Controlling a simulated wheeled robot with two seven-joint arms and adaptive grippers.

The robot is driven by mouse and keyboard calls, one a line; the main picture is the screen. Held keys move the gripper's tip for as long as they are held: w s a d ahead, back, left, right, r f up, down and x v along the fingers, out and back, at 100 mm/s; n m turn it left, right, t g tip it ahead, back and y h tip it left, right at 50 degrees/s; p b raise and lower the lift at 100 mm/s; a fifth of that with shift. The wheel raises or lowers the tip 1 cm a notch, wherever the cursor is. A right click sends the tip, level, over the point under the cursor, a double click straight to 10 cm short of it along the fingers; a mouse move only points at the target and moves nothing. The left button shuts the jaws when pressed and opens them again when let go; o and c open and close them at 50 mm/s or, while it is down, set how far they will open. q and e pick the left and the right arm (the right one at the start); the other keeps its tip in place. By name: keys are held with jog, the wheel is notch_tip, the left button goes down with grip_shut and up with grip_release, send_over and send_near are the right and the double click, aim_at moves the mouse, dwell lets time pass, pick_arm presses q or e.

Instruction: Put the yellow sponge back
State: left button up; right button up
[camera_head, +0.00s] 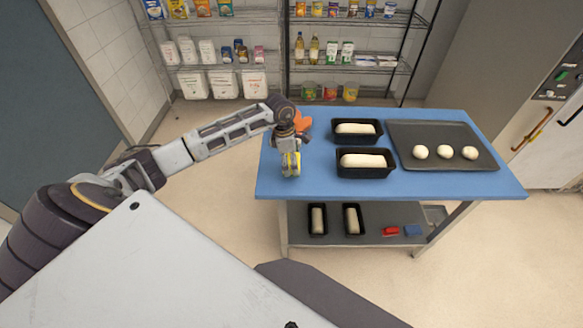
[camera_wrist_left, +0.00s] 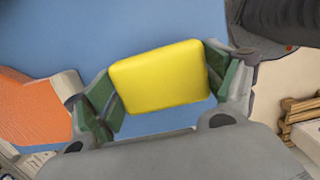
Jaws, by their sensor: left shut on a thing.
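The yellow sponge (camera_wrist_left: 160,76) sits between the two finger pads of my left gripper (camera_wrist_left: 163,90) in the left wrist view, and both pads touch its sides. In the head view the left gripper (camera_head: 291,168) points down over the left end of the blue table (camera_head: 310,187), with a bit of yellow sponge (camera_head: 293,160) showing at its fingers. I cannot tell whether the sponge touches the table top. My right gripper is not in view.
An orange thing (camera_head: 303,122) lies close behind my left gripper. Two black loaf tins (camera_head: 365,172) with dough and a dark tray (camera_head: 455,135) with three dough balls stand to the right. The lower shelf (camera_head: 335,243) holds two tins, a red sponge (camera_head: 391,231) and a blue one (camera_head: 413,230).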

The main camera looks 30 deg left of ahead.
pick_arm(q)
jog(key=shift+f+p, duration=0.35)
jog(key=shift+f, duration=1.5)
jog(key=o, duration=0.8)
jog(key=r, duration=0.4)
jog(key=a+r+b, duration=0.1)
jog(key=r, duration=0.3)
jog(key=s+r+b, duration=0.1)
jog(key=r, duration=0.3)
jog(key=shift+a, duration=0.3)
jog(key=shift+f, duration=0.1)
